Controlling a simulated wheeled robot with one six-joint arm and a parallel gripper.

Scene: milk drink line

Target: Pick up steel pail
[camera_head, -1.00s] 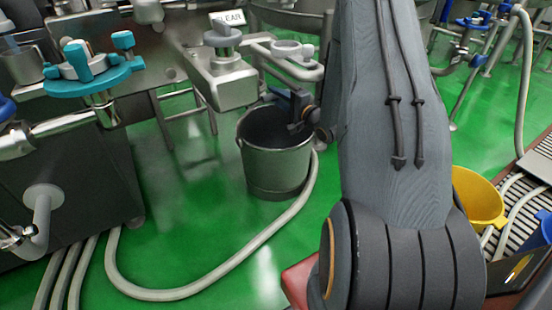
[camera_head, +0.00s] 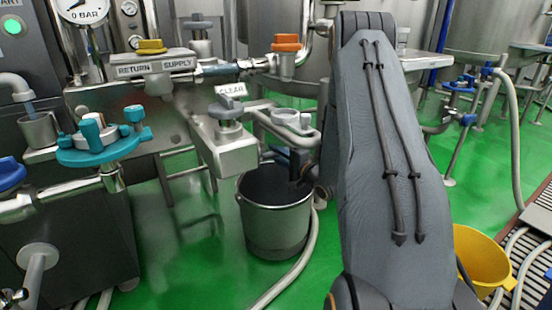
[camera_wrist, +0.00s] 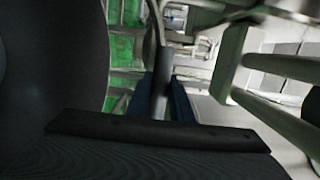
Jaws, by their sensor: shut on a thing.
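The steel pail (camera_head: 274,228) is a grey, open-topped bucket near the middle of the head view, upright, with a dark inside. My gripper (camera_head: 297,166) is at its right rim and is shut on the pail; my arm comes down from the right of it. In the wrist view my gripper (camera_wrist: 162,98) shows dark blue fingers closed around a grey bar-like part, seemingly of the pail. The exact grip point is partly hidden by the wrist.
A steel valve block (camera_head: 226,148) with a "CLEAR" tag overhangs the pail at upper left. A teal-handled valve (camera_head: 98,143) stands at left. A pale hose (camera_head: 290,278) lies on the green floor by the pail. A yellow bucket (camera_head: 482,258) stands at right.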

